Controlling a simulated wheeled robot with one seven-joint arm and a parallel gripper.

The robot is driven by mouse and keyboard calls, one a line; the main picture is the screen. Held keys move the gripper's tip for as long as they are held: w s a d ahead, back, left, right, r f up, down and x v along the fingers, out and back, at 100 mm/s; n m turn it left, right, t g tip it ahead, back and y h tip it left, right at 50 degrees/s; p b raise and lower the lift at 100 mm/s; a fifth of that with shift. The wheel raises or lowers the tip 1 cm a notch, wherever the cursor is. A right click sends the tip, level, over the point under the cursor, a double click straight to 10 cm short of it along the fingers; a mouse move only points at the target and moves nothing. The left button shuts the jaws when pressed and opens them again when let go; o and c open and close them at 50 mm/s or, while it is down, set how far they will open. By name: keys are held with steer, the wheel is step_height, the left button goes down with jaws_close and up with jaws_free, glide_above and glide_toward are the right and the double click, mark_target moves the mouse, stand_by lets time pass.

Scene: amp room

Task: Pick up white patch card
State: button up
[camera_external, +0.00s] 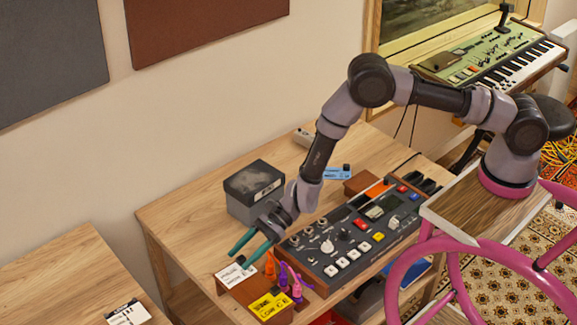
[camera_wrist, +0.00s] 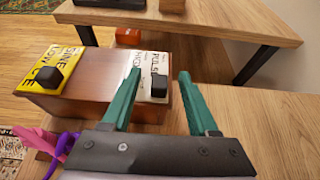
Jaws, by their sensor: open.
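The white patch card (camera_external: 233,274) lies at the left end of a brown wooden block at the table's front edge. In the wrist view the white card (camera_wrist: 152,66) has black lettering and a dark knob on it. My gripper (camera_external: 240,256) is open and empty, with teal fingers pointing down-left near the card. In the wrist view my gripper (camera_wrist: 158,74) has the card between its fingertips in the picture. Whether the fingers touch the card I cannot tell.
A yellow card (camera_external: 269,305) shares the brown block (camera_wrist: 100,95). Orange and purple plugs (camera_external: 284,277) stand close by. A control panel (camera_external: 350,240) and a dark-lidded grey box (camera_external: 254,190) are on the same table. Another card (camera_external: 128,314) lies on the left table.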

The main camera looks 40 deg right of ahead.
jaws_close()
